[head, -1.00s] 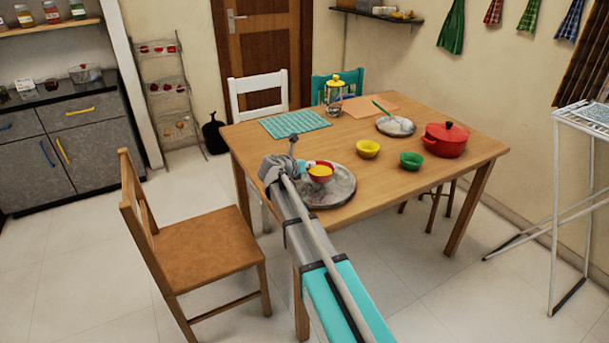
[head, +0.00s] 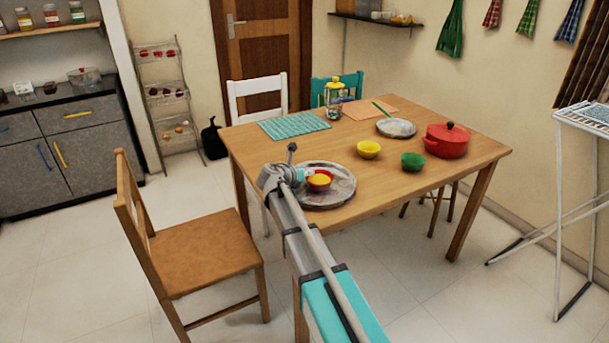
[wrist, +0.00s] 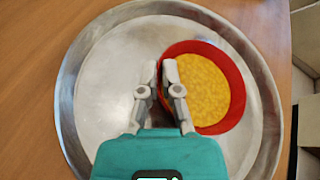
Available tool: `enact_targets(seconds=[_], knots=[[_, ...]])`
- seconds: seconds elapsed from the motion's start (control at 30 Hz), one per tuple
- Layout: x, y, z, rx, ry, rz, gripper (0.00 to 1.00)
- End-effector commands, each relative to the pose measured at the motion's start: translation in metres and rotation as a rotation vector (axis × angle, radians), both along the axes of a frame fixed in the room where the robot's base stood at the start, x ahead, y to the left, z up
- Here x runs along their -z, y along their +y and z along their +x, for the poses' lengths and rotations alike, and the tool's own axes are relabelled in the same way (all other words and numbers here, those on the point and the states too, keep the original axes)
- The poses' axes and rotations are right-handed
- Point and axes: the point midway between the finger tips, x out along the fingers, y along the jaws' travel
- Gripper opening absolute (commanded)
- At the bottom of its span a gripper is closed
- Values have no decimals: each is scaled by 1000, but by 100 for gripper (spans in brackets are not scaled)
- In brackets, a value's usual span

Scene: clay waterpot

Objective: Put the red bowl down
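The red bowl (head: 319,187), filled with something yellow, is low over the round metal tray (head: 343,196) at the table's near left edge. In the wrist view the bowl (wrist: 236,122) sits right of centre within the tray (wrist: 100,70). My gripper (wrist: 159,70) has one finger on each side of the bowl's left wall, close together and shut on it. In the head view my gripper (head: 304,176) reaches the bowl from the left. The bowl looks level. Its underside is hidden, so I cannot tell whether it touches the tray.
On the wooden table (head: 290,154) stand a yellow bowl (head: 368,149), a green bowl (head: 412,161), a red pot (head: 448,140), a plate (head: 396,128), a teal placemat (head: 294,125) and a yellow-lidded jar (head: 334,100). A brown chair (head: 206,252) stands at the left.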

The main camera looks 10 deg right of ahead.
Motion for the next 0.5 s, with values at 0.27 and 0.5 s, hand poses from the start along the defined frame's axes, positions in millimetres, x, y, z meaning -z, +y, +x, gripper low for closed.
enact_targets(seconds=[0.27, 0.5], knots=[[0, 0, 0, 0, 0, 0, 43], [0, 1, 0, -1, 0, 0, 43]])
